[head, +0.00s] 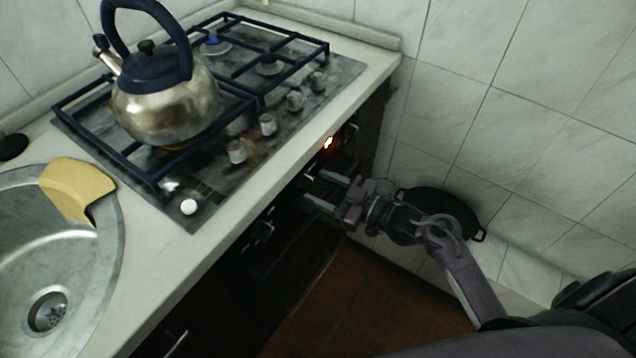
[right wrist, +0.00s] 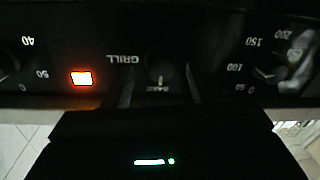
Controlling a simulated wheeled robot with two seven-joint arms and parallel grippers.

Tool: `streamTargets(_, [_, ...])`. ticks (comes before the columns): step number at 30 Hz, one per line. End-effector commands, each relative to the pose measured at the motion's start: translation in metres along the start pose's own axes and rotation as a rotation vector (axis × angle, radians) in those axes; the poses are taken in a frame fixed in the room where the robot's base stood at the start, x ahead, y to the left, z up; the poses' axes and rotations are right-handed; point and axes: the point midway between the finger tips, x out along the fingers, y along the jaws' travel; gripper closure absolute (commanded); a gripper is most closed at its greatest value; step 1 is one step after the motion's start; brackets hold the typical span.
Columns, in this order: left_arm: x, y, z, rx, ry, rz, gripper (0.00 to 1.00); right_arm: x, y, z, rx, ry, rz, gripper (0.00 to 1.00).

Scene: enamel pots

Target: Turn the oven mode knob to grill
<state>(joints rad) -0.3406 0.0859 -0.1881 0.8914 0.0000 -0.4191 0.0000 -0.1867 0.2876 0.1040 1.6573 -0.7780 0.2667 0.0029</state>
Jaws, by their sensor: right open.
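The oven mode knob (right wrist: 160,70) is a dark round knob in the middle of the right wrist view. A pale pointer mark on it faces the "BAKE" label at its lower edge. The "GRILL" label (right wrist: 122,59) is on the panel left of the knob. My right gripper (head: 312,187) is open at the oven's front panel, with one finger on each side of the knob in the right wrist view (right wrist: 158,90). I cannot tell whether the fingers touch it. In the head view the gripper hides the knob. My left gripper is not in view.
An orange light (right wrist: 82,78) glows left of the knob. A temperature dial (right wrist: 270,73) is at right. In the head view, a kettle (head: 165,105) stands on the hob (head: 290,105) above the panel. A black pan (head: 440,203) is by the tiled wall.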

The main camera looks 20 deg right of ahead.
Motion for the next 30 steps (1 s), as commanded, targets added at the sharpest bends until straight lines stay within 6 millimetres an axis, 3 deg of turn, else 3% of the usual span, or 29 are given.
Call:
streamTargets(4, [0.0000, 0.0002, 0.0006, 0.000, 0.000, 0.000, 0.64, 0.0118, 0.0003, -0.0003, -0.001, 0.000, 0.001, 0.48])
streamTargets(13, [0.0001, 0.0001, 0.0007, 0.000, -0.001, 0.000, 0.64, 0.0138, -0.0001, -0.0002, -0.001, 0.000, 0.000, 0.49])
streamTargets(23, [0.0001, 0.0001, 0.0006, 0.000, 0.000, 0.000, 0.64, 0.0136, -0.0002, -0.0003, -0.001, 0.000, -0.001, 0.92])
streamTargets(30, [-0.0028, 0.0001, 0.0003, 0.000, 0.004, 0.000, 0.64, 0.0136, -0.0001, -0.0014, 0.021, 0.002, -0.001, 0.92])
